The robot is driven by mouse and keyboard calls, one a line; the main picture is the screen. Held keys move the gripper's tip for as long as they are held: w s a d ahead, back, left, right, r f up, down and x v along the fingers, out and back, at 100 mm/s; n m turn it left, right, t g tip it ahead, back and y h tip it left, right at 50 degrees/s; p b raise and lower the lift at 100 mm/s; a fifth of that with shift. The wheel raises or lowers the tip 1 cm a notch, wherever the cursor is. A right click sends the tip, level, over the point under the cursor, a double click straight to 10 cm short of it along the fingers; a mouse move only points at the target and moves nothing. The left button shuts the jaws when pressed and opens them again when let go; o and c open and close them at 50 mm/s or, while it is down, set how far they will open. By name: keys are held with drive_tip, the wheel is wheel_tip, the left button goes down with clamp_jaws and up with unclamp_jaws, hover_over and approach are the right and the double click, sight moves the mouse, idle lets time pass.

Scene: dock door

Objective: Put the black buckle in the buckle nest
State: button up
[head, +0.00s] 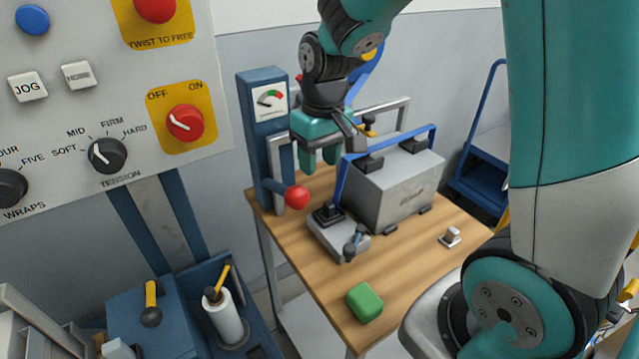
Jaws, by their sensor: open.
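My gripper (319,158) is open, pointing down over the back left of the wooden table, beside the grey case. Nothing shows between its teal fingers. A small black piece, likely the black buckle (327,213), sits at the back left of a low grey block on the table. This grey block (325,236) may be the buckle nest; I cannot tell whether the piece is seated in it. A dark lever with a knob (352,245) stands at the block's front right. My gripper is above and behind the block, apart from it.
A grey case (405,190) with a blue strap (343,180) and black corner pads fills the table's back. A green block (365,302) lies in front; a small metal piece (450,237) lies right.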

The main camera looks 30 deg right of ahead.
drive_tip(key=s+a+r+n+y, duration=0.1)
drive_tip(key=s+a+r+n, duration=0.2)
drive_tip(key=s+a, duration=0.3)
drive_tip(key=s+a+r+n+y, duration=0.2)
drive_tip(key=s+a, duration=0.5)
drive_tip(key=s, duration=0.5)
wheel_tip(320, 180, up, 3)
drive_tip(key=shift+s+a+f+n, duration=0.15)
drive_tip(key=shift+s+n, duration=0.2)
drive_tip(key=shift+n, duration=0.25)
